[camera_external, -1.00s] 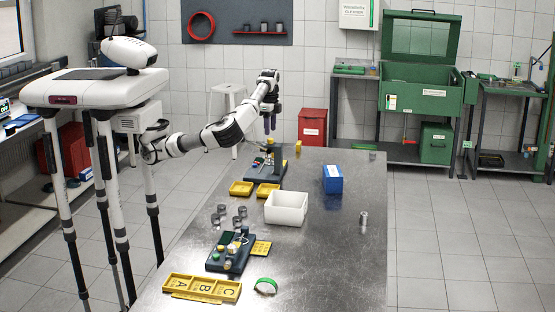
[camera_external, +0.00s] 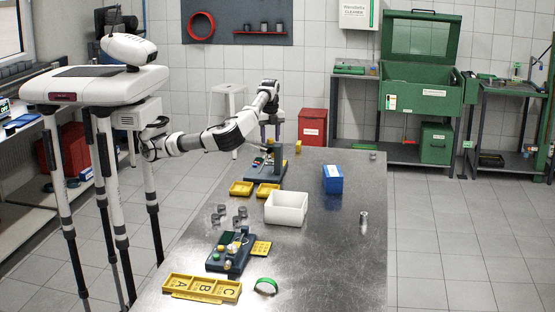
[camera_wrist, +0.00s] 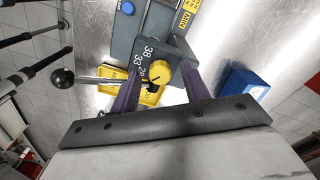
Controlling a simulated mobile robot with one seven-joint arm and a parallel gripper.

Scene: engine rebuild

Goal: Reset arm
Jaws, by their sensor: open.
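My gripper (camera_external: 270,138) is at the far end of the metal table in the external view, above and behind the dark blue fixture (camera_external: 260,172). In the wrist view its two purple-grey fingers (camera_wrist: 160,98) stand apart with nothing held between them. Beyond the fingers, that view shows the fixture's grey block with printed numbers (camera_wrist: 148,52) and a yellow knob (camera_wrist: 157,74). I cannot tell how far the fingertips are from the block.
Two yellow trays (camera_external: 241,188), a white bin (camera_external: 286,208) and a blue box (camera_external: 332,180) stand on the table. Nearer are grey cylinders (camera_external: 220,212), a second fixture (camera_external: 228,256), a lettered yellow tray (camera_external: 205,290) and a green ring (camera_external: 266,287). The table's right side is mostly clear.

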